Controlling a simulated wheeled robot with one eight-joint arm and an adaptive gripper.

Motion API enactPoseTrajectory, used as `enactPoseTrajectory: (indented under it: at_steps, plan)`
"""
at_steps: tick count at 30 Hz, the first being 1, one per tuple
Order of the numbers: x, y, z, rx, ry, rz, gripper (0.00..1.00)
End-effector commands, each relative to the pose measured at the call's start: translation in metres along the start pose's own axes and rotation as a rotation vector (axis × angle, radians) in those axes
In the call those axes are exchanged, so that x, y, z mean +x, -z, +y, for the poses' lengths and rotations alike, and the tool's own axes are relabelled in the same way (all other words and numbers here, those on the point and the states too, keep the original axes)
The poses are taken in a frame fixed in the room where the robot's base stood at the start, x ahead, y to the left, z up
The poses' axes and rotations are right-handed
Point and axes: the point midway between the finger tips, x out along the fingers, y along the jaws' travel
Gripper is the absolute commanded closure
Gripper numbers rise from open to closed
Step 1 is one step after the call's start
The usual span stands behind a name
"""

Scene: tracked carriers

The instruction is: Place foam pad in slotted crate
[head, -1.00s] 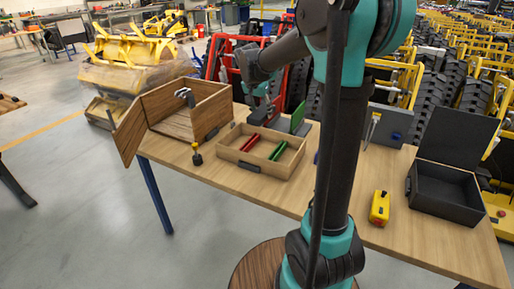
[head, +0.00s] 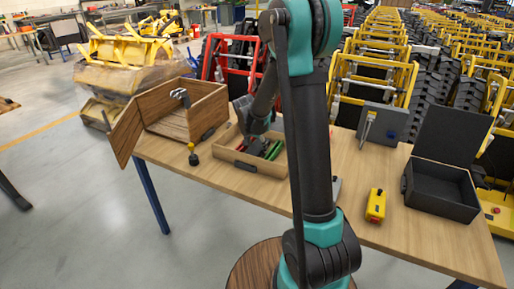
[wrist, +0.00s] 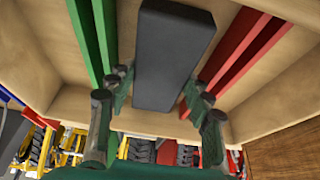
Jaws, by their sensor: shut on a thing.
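The slotted crate (head: 228,156) is a shallow, open wooden box on the table, left of my arm's column. It has red rails (wrist: 238,45) and green rails (wrist: 90,35) inside. My gripper (wrist: 158,86) is low over the crate in the head view. It is shut on the foam pad (wrist: 172,50), a dark grey slab. In the wrist view the pad lies lengthwise between the green rails on the left and the red rails on the right. I cannot tell whether it touches the crate floor. The pad is not clearly seen in the head view.
An open wooden box (head: 203,106) stands left of the crate, with a small yellow-and-black object (head: 192,154) near it. To the right are a yellow device (head: 376,206), a grey box (head: 384,122) and an open black case (head: 440,192). Table between is partly clear.

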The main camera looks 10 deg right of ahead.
Motion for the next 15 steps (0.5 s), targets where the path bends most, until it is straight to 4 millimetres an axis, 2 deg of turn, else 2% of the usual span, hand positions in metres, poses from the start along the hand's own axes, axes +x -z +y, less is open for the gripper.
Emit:
enactPoseTrajectory:
  at_steps: [13, 14, 15]
  plan:
    - [0.0082, -0.0035, 0.0001, 0.0, 0.0, 0.0, 0.69]
    - [0.0081, -0.0035, 0.0002, 0.0, 0.0, 0.0, 0.47]
    - [0.0079, -0.0035, 0.0002, 0.0, 0.0, 0.0, 0.42]
